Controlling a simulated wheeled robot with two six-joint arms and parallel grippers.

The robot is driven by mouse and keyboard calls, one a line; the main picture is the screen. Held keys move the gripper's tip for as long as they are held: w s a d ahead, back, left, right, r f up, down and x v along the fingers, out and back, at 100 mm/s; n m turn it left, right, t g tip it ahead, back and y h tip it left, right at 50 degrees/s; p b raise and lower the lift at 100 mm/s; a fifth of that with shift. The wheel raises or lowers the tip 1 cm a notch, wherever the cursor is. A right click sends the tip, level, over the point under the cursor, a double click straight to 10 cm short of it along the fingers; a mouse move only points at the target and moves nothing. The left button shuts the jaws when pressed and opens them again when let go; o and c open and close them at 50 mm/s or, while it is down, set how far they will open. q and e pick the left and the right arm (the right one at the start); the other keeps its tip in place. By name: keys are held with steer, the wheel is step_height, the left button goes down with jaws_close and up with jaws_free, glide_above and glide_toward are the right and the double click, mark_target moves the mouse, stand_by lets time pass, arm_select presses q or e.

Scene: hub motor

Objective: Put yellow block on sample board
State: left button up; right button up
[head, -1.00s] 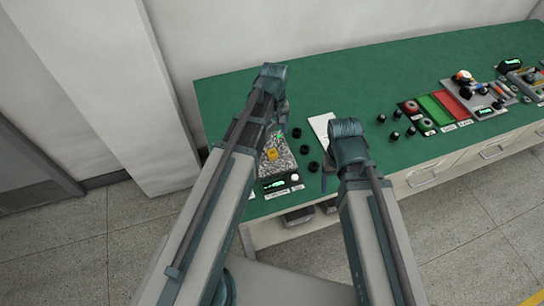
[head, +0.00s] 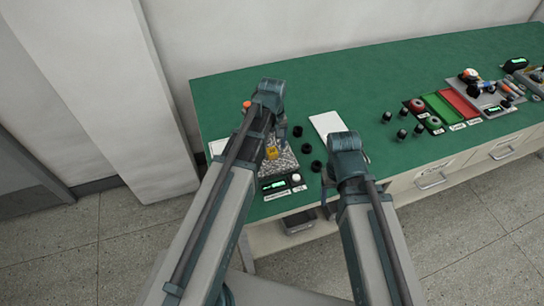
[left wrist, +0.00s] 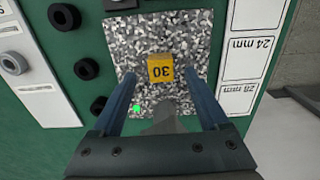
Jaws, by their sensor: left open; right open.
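The yellow block (left wrist: 161,67), marked 30, sits on a speckled grey pad in the left wrist view. It also shows in the head view (head: 271,153), beside my left arm. My left gripper (left wrist: 161,76) is open, its two fingers on either side of the block's near side, with gaps. Whether they are down at block height is unclear. A white board with 24 mm and 28 mm fields (left wrist: 250,60) lies beside the pad; I cannot tell whether it is the sample board. My right gripper (head: 328,188) is open, mostly hidden behind its wrist, near the table's front edge.
Several black rings (head: 306,149) stand right of the speckled pad (left wrist: 125,35). A white sheet (head: 326,124) lies behind them. A small display box (head: 279,185) is at the front edge. Green and red trays (head: 457,103) are farther right. The back of the green table is clear.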

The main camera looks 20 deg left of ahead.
mark_target(272, 151)
arm_select(q)
step_height(272, 151, down, 3)
steer(key=shift+f+b, duration=0.15)
steer(key=shift+b, duration=1)
jaws_close()
